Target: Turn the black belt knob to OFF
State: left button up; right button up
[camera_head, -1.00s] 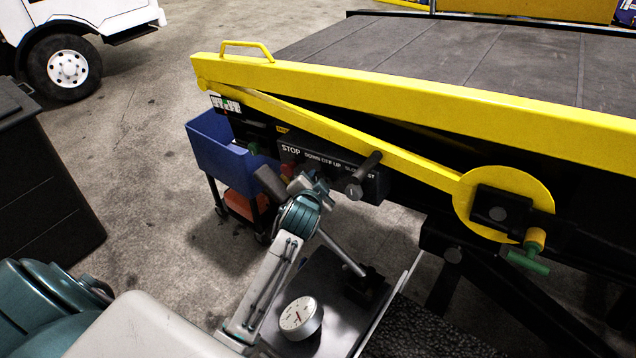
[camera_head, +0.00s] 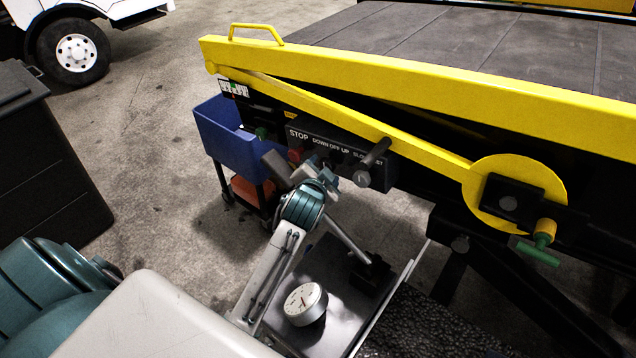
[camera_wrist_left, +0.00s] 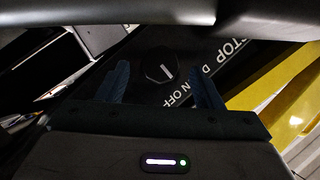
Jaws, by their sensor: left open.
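The black knob (camera_wrist_left: 160,68) with a white pointer line shows in the left wrist view, between the two fingers of my left gripper (camera_wrist_left: 162,85). The pointer line is tilted slightly. The fingers are spread, with a gap visible on each side of the knob. In the head view my left gripper (camera_head: 319,168) is at the front of the black control panel (camera_head: 340,155), below its "DOWN OFF UP" lettering. The gripper hides the knob there. Printed "STOP" and "OFF" lettering shows right of the knob in the wrist view. My right gripper is not in view.
The yellow rail (camera_head: 420,85) runs above the panel. A blue bin (camera_head: 222,140) stands left; a round gauge (camera_head: 305,303) is below.

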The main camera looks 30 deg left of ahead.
pick_arm(q)
jog(key=b+v, duration=0.2)
jog(key=v, duration=0.5)
jog(key=shift+s+d, duration=0.15)
jog(key=shift+s, duration=0.1)
jog(key=shift+s+r, duration=0.25)
jog(key=shift+s, duration=0.25)
jog(key=shift+d, duration=0.1)
